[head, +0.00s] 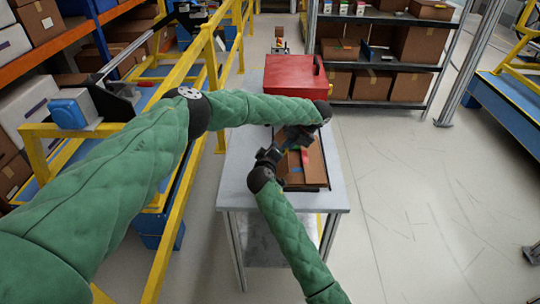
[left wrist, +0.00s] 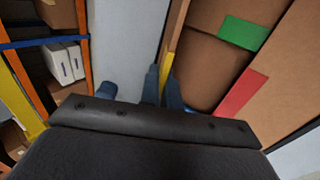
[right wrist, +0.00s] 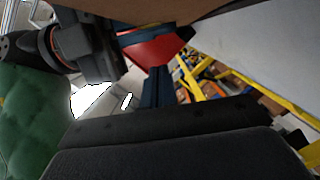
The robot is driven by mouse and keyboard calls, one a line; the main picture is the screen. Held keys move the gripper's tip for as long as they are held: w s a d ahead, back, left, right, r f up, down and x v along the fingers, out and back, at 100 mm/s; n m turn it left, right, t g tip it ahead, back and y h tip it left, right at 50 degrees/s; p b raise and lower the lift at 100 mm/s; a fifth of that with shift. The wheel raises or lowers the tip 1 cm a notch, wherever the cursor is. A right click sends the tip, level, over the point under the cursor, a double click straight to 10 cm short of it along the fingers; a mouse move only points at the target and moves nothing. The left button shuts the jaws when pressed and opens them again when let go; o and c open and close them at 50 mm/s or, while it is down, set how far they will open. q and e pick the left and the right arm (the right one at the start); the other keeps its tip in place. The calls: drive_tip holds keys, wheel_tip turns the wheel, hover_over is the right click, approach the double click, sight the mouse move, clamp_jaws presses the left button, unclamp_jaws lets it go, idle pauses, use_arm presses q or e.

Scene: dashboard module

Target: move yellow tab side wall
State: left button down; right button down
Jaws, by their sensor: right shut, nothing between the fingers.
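An open brown carton (head: 312,158) stands on the table, with brown pieces inside. In the left wrist view, a yellow tab (left wrist: 168,66) marks a thin side wall (left wrist: 177,25), seen nearly edge-on. My left gripper (left wrist: 162,80) is at this wall, its fingers close together. The yellow strip runs down to them; whether they clamp it is unclear. A green tab (left wrist: 243,33) and a red tab (left wrist: 240,93) lie on brown panels to its right. My right gripper (right wrist: 157,80) is shut and empty, close beside the carton. In the head view, the arms partly hide the carton.
A red case (head: 292,76) stands behind the carton on the grey table (head: 238,185). Yellow railings (head: 212,80) and a shelf are to the left. A dark shelf (head: 385,62) with cartons is behind. The floor on the right is mostly clear.

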drive_tip(key=shift+s+d+f, duration=0.1)
drive_tip(key=shift+d+f, duration=0.5)
drive_tip(key=shift+d, duration=0.2)
drive_tip(key=shift+d+f, duration=0.6)
drive_tip(key=shift+d, duration=0.15)
